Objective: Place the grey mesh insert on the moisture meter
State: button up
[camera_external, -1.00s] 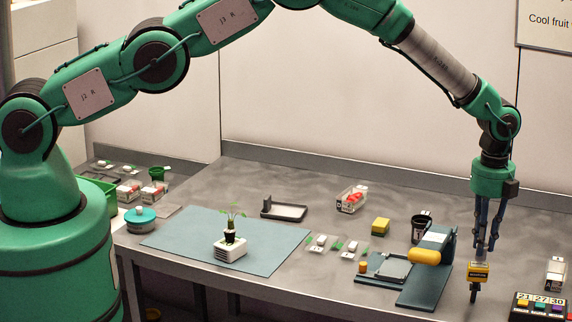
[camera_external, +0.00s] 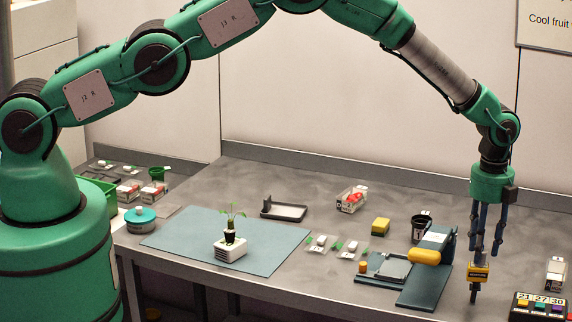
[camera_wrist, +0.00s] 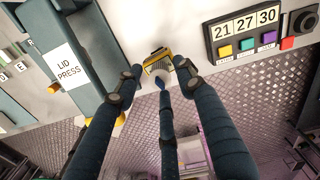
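The moisture meter (camera_external: 478,273) appears to be the small yellow handheld device with a dark tip, at the table's front edge at right. It also shows in the wrist view (camera_wrist: 157,63).
The lid press (camera_external: 448,250), with a yellow roller, stands just left of my gripper. A number panel (camera_external: 540,306) with coloured buttons is to the right.

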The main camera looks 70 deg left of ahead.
jog(key=shift+r, duration=0.15)
notch_tip(320, 180, up, 12)
jog(key=b, duration=0.2)
dwell(0.5)
dwell(0.5)
